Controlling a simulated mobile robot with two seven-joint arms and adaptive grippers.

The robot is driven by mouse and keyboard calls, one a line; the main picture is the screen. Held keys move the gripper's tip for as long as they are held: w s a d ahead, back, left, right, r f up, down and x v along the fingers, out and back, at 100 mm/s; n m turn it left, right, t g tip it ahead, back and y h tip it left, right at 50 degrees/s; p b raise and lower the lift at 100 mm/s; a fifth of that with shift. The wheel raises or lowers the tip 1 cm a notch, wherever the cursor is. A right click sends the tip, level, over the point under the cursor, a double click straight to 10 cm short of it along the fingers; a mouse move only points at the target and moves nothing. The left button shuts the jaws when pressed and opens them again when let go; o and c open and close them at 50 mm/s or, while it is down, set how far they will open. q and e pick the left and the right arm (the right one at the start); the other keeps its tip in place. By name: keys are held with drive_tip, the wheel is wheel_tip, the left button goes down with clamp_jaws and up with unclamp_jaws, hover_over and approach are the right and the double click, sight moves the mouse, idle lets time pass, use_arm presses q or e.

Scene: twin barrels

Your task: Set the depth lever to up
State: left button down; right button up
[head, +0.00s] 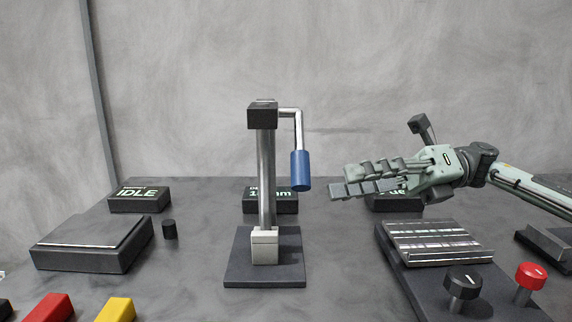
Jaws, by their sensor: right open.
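The depth lever appears to be the bent metal rod with a blue handle (301,170) on the post in the middle. The rod leaves the dark head (262,115) to the right, then bends straight down, so the handle hangs low. My right gripper (341,182) is open and empty, just right of the blue handle in the picture. Its fingers point left towards the handle, with a visible gap between. A depth display (283,202) stands behind the post and is partly hidden by it. My left gripper is not in view.
An IDLE display (138,200) and a dark flat box (90,244) stand at left. A slotted plate (440,243), a black knob (462,281) and a red knob (530,278) are at right. Red (48,308) and yellow (115,309) blocks sit front left.

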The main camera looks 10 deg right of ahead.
sight(301, 197)
drive_tip(key=a, duration=0.3)
drive_tip(key=a+p, duration=0.1)
drive_tip(key=a, duration=0.3)
drive_tip(key=shift+s+r+p, duration=0.15)
drive_tip(key=shift+r+p, duration=0.05)
drive_tip(key=shift+p, duration=0.1)
drive_tip(key=shift+a+f, duration=0.1)
drive_tip(key=shift+a, duration=0.35)
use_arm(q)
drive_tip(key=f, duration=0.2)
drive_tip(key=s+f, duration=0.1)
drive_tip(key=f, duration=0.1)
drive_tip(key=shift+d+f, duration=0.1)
use_arm(e)
drive_tip(key=shift+c, duration=0.5)
clamp_jaws()
